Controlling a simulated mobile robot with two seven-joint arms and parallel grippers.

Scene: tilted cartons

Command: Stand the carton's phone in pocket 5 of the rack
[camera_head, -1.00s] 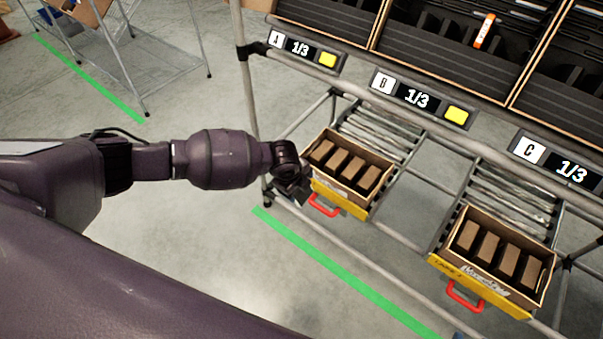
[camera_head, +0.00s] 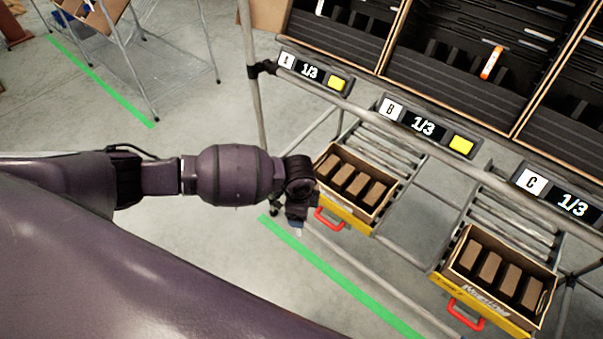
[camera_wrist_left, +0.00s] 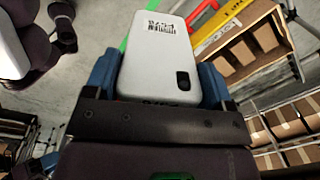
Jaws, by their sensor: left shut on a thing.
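In the head view the phone is barely visible. No rack with a readable pocket 5 is in view. My right gripper is not in view.
Tilted cartons with black slotted inserts (camera_head: 440,85) fill the shelf above signs A, B (camera_head: 423,127) and C. Below, two open boxes with yellow fronts and red handles hold brown blocks, one at centre (camera_head: 349,213), one at right (camera_head: 490,312).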

